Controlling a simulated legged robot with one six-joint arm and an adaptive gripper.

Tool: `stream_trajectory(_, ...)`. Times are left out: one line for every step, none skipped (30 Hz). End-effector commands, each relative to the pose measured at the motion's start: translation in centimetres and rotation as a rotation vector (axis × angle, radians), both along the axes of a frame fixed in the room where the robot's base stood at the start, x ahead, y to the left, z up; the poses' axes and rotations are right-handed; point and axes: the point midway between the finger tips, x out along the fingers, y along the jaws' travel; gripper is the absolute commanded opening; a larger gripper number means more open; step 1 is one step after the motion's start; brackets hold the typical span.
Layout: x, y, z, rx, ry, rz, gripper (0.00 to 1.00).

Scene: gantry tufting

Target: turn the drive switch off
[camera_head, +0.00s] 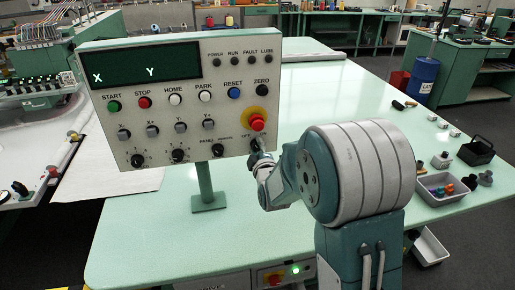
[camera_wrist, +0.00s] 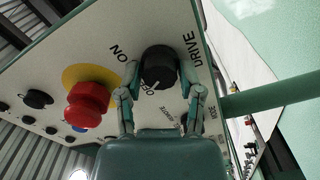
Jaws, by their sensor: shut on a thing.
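The drive switch is a round black knob (camera_wrist: 159,66) with the word DRIVE beside it and ON and OFF marks around it. It sits at the lower right of the control panel (camera_head: 231,110); in the head view it is mostly hidden behind my gripper (camera_head: 260,158). In the wrist view my gripper (camera_wrist: 160,78) has one finger on each side of the knob and is shut on it. A short white pointer line on the knob faces the partly covered OFF mark.
A red emergency button (camera_head: 258,122) on a yellow disc sits just above the switch; it also shows in the wrist view (camera_wrist: 87,104). A black selector knob (camera_head: 217,150) is to the left. A green post (camera_head: 205,188) holds the panel above the table.

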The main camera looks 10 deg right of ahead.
Motion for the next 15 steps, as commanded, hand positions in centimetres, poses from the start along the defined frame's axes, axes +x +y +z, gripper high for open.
stream_trajectory(0.08, 0.24, 0.01, -0.016, 0.0, 0.006, 0.01)
stream_trajectory(0.07, 0.24, 0.01, -0.023, 0.0, 0.006, 0.01)
stream_trajectory(0.07, 0.25, 0.0, -0.031, 0.0, 0.006, 0.01)
stream_trajectory(0.07, 0.25, -0.01, -0.037, 0.0, 0.006, 0.01)
stream_trajectory(0.07, 0.26, -0.01, -0.041, 0.0, 0.006, 0.01)
stream_trajectory(0.07, 0.25, -0.02, -0.046, 0.0, 0.006, 0.01)
stream_trajectory(0.07, 0.26, -0.02, -0.049, 0.0, 0.006, 0.01)
stream_trajectory(0.07, 0.26, -0.02, -0.051, 0.0, 0.006, 0.01)
stream_trajectory(0.07, 0.26, -0.03, -0.053, 0.001, 0.007, 0.01)
stream_trajectory(0.07, 0.26, -0.03, -0.054, 0.001, 0.007, 0.01)
stream_trajectory(0.06, 0.27, -0.04, -0.054, 0.001, 0.007, 0.01)
stream_trajectory(0.06, 0.27, -0.04, -0.054, 0.001, 0.007, 0.01)
stream_trajectory(0.06, 0.27, -0.05, -0.054, 0.001, 0.007, 0.01)
stream_trajectory(0.06, 0.26, -0.06, -0.054, 0.001, 0.007, 0.01)
stream_trajectory(0.06, 0.26, -0.07, -0.054, 0.001, 0.007, 0.01)
